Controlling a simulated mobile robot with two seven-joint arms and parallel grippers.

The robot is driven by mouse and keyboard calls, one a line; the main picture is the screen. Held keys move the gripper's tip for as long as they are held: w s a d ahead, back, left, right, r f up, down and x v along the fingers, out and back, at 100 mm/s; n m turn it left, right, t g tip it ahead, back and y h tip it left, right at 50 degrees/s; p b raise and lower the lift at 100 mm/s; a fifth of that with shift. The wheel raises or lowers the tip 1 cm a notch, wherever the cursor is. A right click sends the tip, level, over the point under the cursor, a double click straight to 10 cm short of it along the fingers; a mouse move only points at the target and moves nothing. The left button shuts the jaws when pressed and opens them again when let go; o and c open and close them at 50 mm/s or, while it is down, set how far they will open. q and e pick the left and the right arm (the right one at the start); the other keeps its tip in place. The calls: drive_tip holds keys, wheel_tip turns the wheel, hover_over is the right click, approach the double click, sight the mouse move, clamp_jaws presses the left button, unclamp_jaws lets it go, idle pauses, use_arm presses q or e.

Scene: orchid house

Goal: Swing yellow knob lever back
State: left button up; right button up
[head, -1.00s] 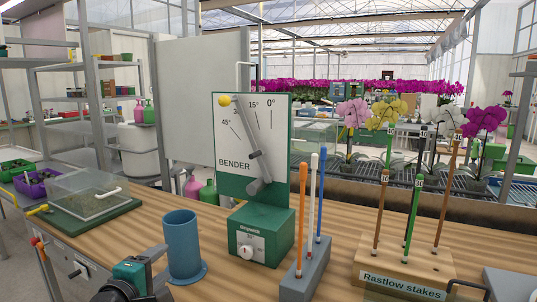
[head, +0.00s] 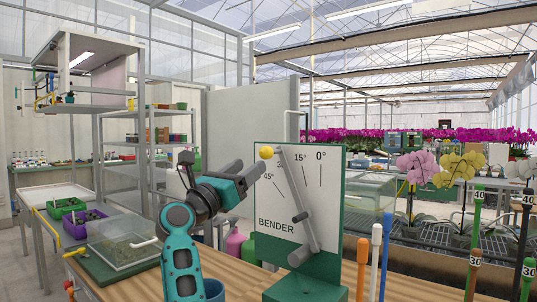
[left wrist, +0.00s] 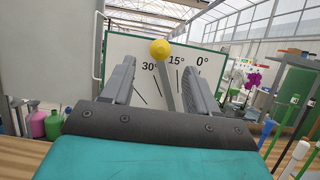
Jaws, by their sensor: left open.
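The yellow knob (head: 266,152) is at the top of a grey lever (head: 297,195) on the white bender board (head: 335,190) with angle marks. The lever leans left, its top between the 30° and 15° marks in the head view. My left gripper (head: 248,168) is open, just left of the knob and close to it. In the left wrist view the knob (left wrist: 160,49) shows between the two fingertips of the gripper (left wrist: 159,66), near their far ends; neither finger visibly touches it. My right gripper is not in view.
Orange, white and blue stakes (head: 376,245) stand right of the bender. A clear-lidded box (head: 120,243) sits at the left. Pink and green bottles (left wrist: 45,124) stand left of the board.

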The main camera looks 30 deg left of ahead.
sight(262, 157)
use_arm(q)
drive_tip(key=x, duration=0.8)
drive_tip(key=shift+w+f, duration=0.1)
drive_tip(key=shift+w, duration=0.05)
drive_tip(key=shift+c, duration=0.2)
clamp_jaws()
